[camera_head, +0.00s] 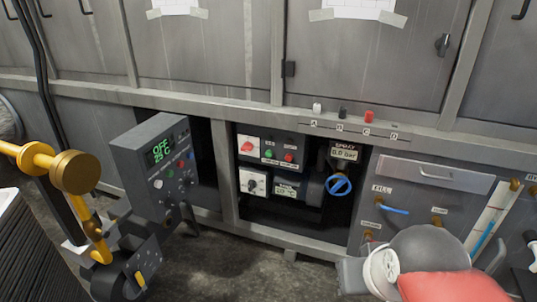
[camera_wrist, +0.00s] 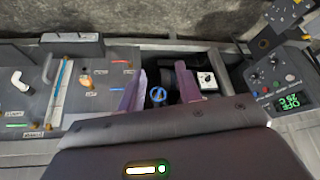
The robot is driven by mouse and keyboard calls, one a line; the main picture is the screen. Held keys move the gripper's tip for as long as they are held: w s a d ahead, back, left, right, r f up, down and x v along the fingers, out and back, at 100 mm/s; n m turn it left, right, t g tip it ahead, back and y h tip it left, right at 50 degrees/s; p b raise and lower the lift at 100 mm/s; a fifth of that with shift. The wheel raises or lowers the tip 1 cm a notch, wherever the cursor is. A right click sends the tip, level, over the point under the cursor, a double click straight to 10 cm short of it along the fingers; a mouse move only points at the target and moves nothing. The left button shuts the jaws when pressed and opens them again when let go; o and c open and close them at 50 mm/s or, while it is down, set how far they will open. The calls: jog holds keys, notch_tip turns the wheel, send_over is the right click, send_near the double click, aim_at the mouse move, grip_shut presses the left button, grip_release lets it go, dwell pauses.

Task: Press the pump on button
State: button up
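A dark control panel (camera_head: 269,153) sits in the open bay of the grey cabinet in the head view. It carries a red rotary switch (camera_head: 247,146) on a white plate, a green button (camera_head: 268,154) and a red button (camera_head: 289,157). The button labels are too small to read, so I cannot tell which one is pump on. My gripper (camera_wrist: 160,84) is open and empty in the wrist view, its two purplish fingers apart. It faces the bay, with the blue handwheel (camera_wrist: 158,95) visible between the fingers. The green and red buttons cannot be made out there.
A blue handwheel (camera_head: 339,186) and a pressure display (camera_head: 344,153) are right of the panel. A lower white-plated knob (camera_head: 252,184) sits beneath it. A grey box with a green display (camera_head: 160,152) juts out at left. Small levers (camera_head: 369,117) line the ledge above.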

jog(key=shift+c, duration=0.3)
grip_shut()
dwell(1.6)
